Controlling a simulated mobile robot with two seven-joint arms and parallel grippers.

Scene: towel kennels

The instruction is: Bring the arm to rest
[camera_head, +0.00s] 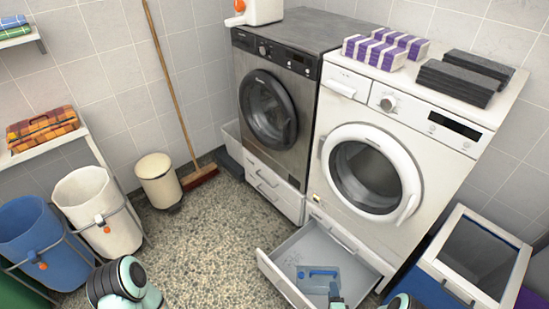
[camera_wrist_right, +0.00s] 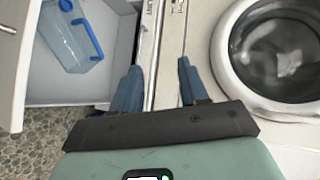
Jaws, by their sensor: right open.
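My right gripper (camera_head: 336,296) shows at the bottom edge of the head view, by the front of the open drawer (camera_head: 270,270). In the right wrist view its two blue fingers (camera_wrist_right: 157,85) are apart with nothing between them. They point at the white machine fronts. A clear container with a blue handle (camera_head: 318,277) lies in the drawer; it also shows in the right wrist view (camera_wrist_right: 72,38), left of the fingers and apart from them. Part of my left arm shows at the lower left of the head view, but its gripper is out of view.
A white washing machine (camera_head: 408,150) stands above the open drawer, beside a dark-fronted one (camera_head: 275,75). Folded striped towels (camera_head: 385,47) and dark towels (camera_head: 465,77) lie on top. Bins (camera_head: 98,210) stand at left, a lidded box (camera_head: 478,255) at right. The middle floor is clear.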

